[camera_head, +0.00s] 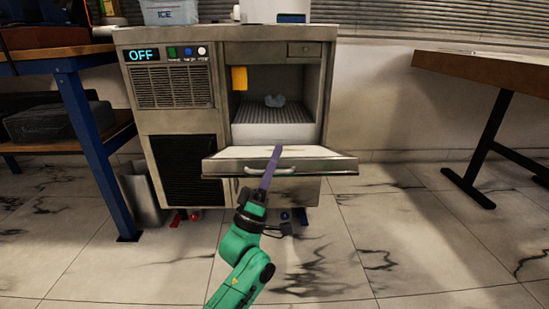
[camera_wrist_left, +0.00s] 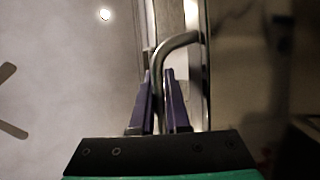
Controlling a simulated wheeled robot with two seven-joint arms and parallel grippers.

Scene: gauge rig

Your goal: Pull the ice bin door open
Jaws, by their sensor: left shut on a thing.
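The ice machine (camera_head: 180,140) stands against the back wall. Its ice bin door (camera_head: 312,166) is hinged down and stands out from the machine, almost level, with the bin opening (camera_head: 262,110) uncovered above it. A metal bar handle (camera_head: 283,171) runs along the door's front edge. My left gripper (camera_head: 273,160) is at that handle, its purple fingers pointing up at the door. In the left wrist view the fingers (camera_wrist_left: 162,105) are shut around the handle bar (camera_wrist_left: 178,42). My right gripper is in neither view.
A blue-legged bench (camera_head: 75,125) stands close at the left, with a grey bin (camera_head: 141,195) beside the machine. A table (camera_head: 490,72) with a dark leg stands at the right. The tiled floor in front is clear. A tub marked ICE (camera_head: 168,14) sits on top of the machine.

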